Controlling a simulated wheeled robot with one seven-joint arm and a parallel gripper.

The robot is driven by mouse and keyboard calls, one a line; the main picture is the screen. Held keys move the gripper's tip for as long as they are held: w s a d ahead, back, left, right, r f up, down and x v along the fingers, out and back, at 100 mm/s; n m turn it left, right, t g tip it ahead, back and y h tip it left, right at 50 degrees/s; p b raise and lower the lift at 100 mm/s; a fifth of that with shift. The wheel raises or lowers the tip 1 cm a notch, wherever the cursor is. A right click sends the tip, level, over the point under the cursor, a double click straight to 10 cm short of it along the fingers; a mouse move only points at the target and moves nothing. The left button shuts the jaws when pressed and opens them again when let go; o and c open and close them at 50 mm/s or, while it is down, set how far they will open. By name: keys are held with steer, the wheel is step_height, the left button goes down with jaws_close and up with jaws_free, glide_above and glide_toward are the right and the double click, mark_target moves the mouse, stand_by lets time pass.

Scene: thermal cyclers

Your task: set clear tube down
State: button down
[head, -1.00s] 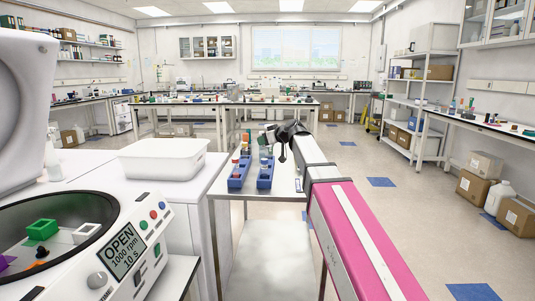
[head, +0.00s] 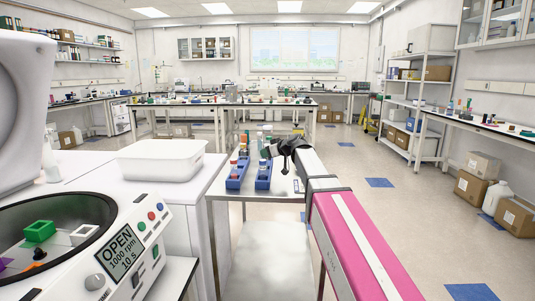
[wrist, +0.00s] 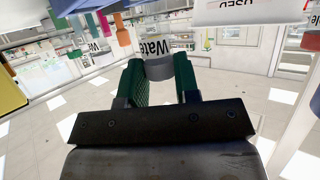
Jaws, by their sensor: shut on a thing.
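In the wrist view the two green fingers of my gripper (wrist: 160,78) are shut on a tube with a white label reading "Wate" (wrist: 155,42) and a grey end (wrist: 160,68). I take it as the clear tube; its far end is cut off by the top of the picture. In the head view my dark gripper (head: 286,150) is over the small table, just right of two blue racks. The held tube cannot be made out there.
The left blue rack (head: 237,177) and right blue rack (head: 263,176) stand on the small table (head: 285,192), with coloured tubes in them. Bottles stand behind. A white tub (head: 160,162) and an open centrifuge (head: 125,245) are at left.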

steer(key=c, duration=0.8)
jaws_free()
steer(key=shift+c, duration=0.2)
steer(key=v, duration=1.2)
steer(key=shift+r, duration=0.2)
